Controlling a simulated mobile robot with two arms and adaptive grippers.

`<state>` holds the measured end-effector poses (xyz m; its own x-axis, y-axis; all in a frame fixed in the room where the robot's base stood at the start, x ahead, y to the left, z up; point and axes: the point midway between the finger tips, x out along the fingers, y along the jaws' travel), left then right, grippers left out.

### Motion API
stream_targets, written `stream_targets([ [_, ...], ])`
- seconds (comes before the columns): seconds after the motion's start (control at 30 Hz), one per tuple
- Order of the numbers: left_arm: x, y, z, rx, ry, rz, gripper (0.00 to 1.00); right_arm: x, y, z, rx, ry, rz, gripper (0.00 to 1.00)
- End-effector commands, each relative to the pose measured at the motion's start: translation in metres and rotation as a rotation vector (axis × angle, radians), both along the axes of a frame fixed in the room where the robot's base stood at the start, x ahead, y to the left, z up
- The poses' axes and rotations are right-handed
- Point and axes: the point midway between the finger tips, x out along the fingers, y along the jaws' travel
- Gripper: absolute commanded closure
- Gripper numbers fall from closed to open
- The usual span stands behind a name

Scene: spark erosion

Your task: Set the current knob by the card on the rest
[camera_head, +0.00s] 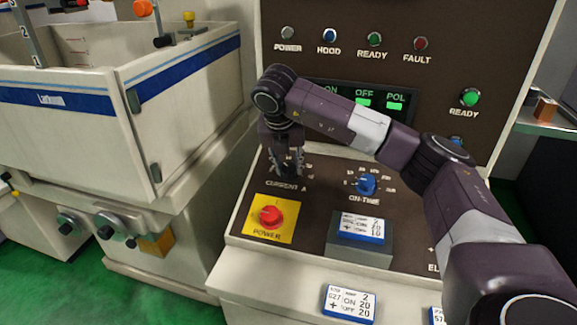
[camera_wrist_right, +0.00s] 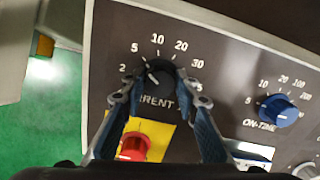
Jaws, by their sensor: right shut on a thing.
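The current knob (camera_wrist_right: 160,76) is black and round. In the right wrist view its white mark points up-left, near the 5 on the dial. My right gripper (camera_wrist_right: 158,90) is shut on this knob, with a finger on each side. In the head view the right gripper (camera_head: 287,172) points down at the panel and hides the knob. The card (camera_head: 361,227), white with a blue edge, lies on the grey rest (camera_head: 358,254). Its lines seem to end in 2, 20 and 10, but the small print is blurred. My left gripper is out of view.
The red power knob (camera_head: 270,216) on its yellow plate sits just below the current knob. The blue on-time knob (camera_head: 367,184) is to the right. Another card (camera_head: 348,303) lies on the front ledge, with part of one more at its right. A white tank (camera_head: 70,110) stands left.

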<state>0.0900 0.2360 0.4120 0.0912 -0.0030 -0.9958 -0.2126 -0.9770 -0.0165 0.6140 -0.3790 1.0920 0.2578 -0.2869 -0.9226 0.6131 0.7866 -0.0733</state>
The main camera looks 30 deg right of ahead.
Motion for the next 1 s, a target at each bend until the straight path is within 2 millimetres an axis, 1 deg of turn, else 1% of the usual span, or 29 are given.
stream_targets([
  [0.3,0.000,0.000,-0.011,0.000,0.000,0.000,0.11,0.000,0.000,-0.002,-0.049,0.057,0.205,0.96],
  [0.6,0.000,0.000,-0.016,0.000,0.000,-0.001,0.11,0.000,0.001,-0.002,-0.096,0.114,0.407,0.96],
  [0.8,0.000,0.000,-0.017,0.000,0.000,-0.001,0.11,0.000,0.001,-0.002,-0.117,0.140,0.495,0.96],
  [1.0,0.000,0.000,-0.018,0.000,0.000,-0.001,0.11,0.000,0.001,-0.002,-0.127,0.152,0.542,0.96],
])
